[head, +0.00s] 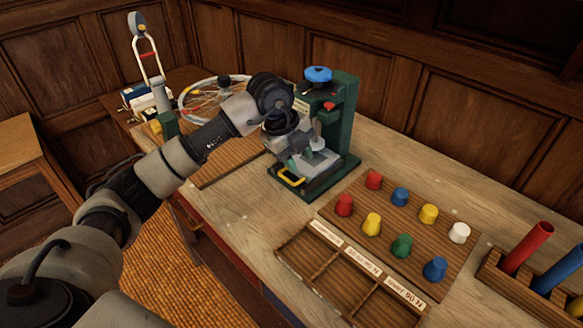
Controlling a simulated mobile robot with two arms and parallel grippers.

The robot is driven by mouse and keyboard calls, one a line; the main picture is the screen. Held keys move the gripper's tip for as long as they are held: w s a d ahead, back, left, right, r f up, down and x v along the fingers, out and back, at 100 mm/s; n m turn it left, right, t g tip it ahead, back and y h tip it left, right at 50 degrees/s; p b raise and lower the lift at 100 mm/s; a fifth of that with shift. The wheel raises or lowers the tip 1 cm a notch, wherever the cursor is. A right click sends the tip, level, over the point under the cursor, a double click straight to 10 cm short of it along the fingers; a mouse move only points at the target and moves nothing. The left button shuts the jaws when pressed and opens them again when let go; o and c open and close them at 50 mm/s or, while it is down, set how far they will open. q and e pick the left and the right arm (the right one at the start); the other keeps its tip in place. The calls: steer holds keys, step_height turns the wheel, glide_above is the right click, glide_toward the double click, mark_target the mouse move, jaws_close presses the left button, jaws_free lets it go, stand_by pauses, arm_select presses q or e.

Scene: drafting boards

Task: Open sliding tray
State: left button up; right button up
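A dark green press-like machine (345,112) with a blue knob (318,74) on top stands near the back of the wooden bench. A yellow handle (291,177) sits at the front of its base, which looks like the sliding tray's front. My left gripper (308,162) points down just above and behind the yellow handle, in front of the machine's column. It covers part of the base. Its fingers blend with grey parts behind them, so their opening is unclear. It does not appear to hold the handle. My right gripper is out of view.
A board with several coloured pegs (403,246) and a divided wooden tray (325,277) lie right of the machine. A rack with red and blue tubes (527,248) stands at far right. A spoked wheel (205,98) is behind my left arm. Bare bench lies before the machine.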

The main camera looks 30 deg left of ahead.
arm_select(q)
steer(key=r+n+y, duration=0.1)
steer(key=y, duration=0.1)
glide_above(287, 179)
steer(key=s, duration=0.2)
steer(key=shift+n, duration=0.3)
steer(key=x, duration=0.3)
steer(key=p+x, duration=0.1)
steer(key=x, duration=0.2)
steer(key=a+x, duration=0.1)
steer(key=x, duration=0.3)
steer(key=shift+s+f, duration=0.15)
steer(key=shift+f, duration=0.05)
jaws_close()
